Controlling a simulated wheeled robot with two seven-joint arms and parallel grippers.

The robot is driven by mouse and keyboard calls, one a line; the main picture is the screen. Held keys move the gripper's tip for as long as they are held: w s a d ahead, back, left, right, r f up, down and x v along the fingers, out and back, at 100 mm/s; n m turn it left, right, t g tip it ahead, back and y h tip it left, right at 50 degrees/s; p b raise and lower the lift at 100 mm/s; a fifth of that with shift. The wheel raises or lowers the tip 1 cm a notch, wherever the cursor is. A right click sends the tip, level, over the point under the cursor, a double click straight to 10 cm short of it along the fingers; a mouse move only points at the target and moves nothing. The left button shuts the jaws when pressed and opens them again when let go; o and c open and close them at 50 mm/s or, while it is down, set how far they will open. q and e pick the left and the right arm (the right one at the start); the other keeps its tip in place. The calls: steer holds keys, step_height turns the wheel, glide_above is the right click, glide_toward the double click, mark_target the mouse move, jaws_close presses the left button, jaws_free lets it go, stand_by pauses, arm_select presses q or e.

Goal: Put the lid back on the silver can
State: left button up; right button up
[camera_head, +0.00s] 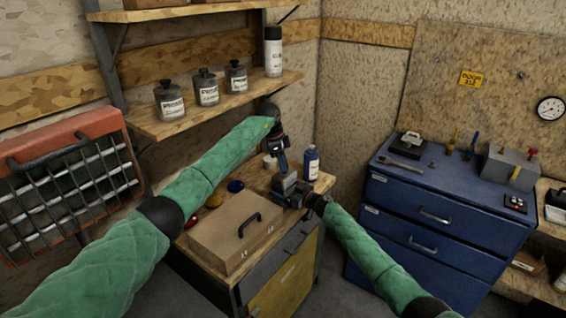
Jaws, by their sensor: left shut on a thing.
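My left gripper (283,168) points down over the back of the wooden cabinet top, close to my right gripper. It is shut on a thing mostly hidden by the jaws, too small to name. My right gripper (289,188) reaches in low from the right, and its jaws are too dark to read.
A brown case (222,232) fills the cabinet top's front, with red, yellow and blue round things behind it. The shelf (228,112) above holds lidded jars and a spray can. A blue drawer chest (440,215) stands right.

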arm_select(q)
steer(key=shift+f, duration=0.6)
